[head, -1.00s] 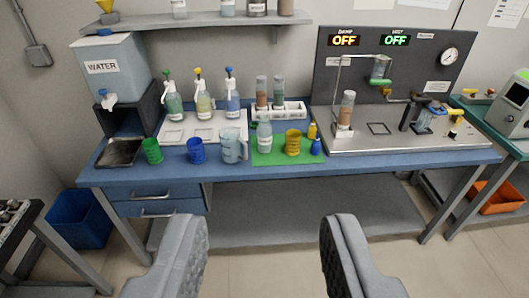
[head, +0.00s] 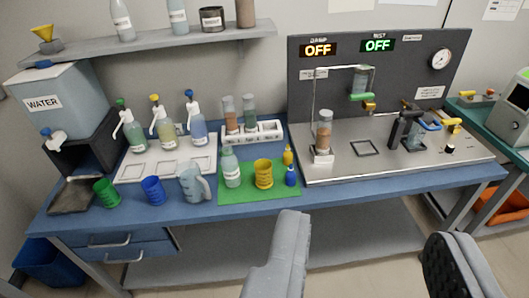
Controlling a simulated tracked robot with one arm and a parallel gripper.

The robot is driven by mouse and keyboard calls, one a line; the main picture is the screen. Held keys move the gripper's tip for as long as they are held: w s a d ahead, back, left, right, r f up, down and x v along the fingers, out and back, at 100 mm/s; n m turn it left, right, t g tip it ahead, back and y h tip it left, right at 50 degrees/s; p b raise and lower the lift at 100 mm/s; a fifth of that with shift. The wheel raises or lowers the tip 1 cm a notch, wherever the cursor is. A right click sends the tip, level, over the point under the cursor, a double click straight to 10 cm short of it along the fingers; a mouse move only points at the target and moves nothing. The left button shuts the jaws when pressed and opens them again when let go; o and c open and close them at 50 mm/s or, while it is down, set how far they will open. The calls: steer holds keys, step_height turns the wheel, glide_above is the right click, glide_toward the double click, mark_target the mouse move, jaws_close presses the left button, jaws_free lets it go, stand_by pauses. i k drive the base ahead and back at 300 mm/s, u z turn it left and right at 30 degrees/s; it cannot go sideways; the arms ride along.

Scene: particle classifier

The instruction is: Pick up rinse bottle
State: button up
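No readable label marks one bottle as the rinse bottle. A pale clear bottle with a greenish top (head: 231,168) stands upright on the green mat (head: 278,204), left of a yellow cup (head: 263,174). Three pump bottles, with green (head: 135,134), yellow (head: 166,130) and blue (head: 197,127) tops, stand on a white tray behind it. Two bottles (head: 122,20) (head: 178,17) also stand on the wall shelf. My gripper (head: 370,230) is open and empty in front of the bench, its fingers wide apart, touching none of these.
The blue bench (head: 240,212) also holds a water tank (head: 62,100), green and blue cups, a clear jug (head: 194,184), a tube rack (head: 265,132) and two small dropper bottles. A steel apparatus (head: 400,150) fills its right side. Floor in front is free.

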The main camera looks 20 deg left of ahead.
mark_target(230, 164)
steer(key=u, duration=0.3)
steer(key=i, duration=1.25)
steer(key=u, duration=0.9)
